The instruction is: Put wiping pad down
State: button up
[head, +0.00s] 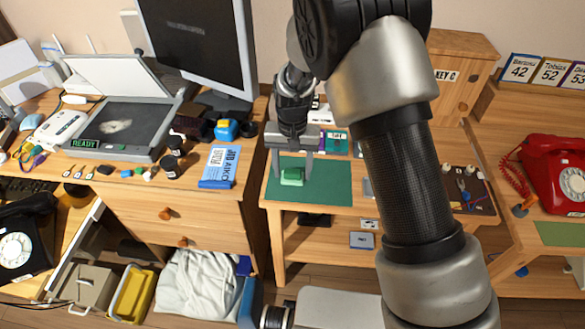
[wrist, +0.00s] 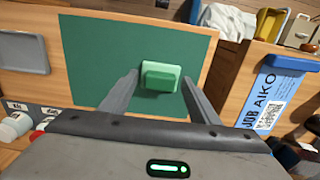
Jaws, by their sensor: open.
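The wiping pad (head: 292,177) is a small light-green block with a raised darker grip. It lies on the dark green mat (head: 330,185) on the middle table. In the wrist view the pad (wrist: 160,76) sits on the mat (wrist: 95,45), near the mat's right side. My gripper (head: 290,168) is pointing down over the mat. Its two fingers stand apart on either side of the pad, with visible gaps in the wrist view (wrist: 165,88). Whether the fingertips touch the mat I cannot tell.
A blue job card (head: 220,166) lies on the left desk beside a scanner (head: 120,125) with its lid up. A monitor (head: 200,45) stands behind. A red dial phone (head: 558,172) is at the right. A grey tray (wrist: 22,50) shows in the wrist view. My arm hides part of the middle table.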

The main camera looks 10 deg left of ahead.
aim_at(293, 172)
notch_tip(293, 172, up, 12)
jog(key=p, duration=0.2)
jog(key=shift+r, duration=0.25)
jog(key=s+d+r+t+y, duration=0.1)
jog(key=s+d+r, duration=0.2)
jog(key=d+r, duration=0.35)
jog(key=s+d+r+t, duration=0.1)
jog(key=s+d+r, duration=0.2)
jog(key=d+r, duration=0.3)
jog(key=s+d+r+t, duration=0.1)
jog(key=s+d+r, duration=0.2)
jog(key=s+d, duration=0.2)
jog(key=s+d+r+t+h, duration=0.1)
jog(key=s+d, duration=0.4)
jog(key=s, duration=0.5)
jog(key=shift+s+d+r+m+t, duration=0.3)
jog(key=shift+s+d+r+t, duration=0.1)
jog(key=shift+r+t, duration=0.45)
jog(key=shift+r, duration=0.1)
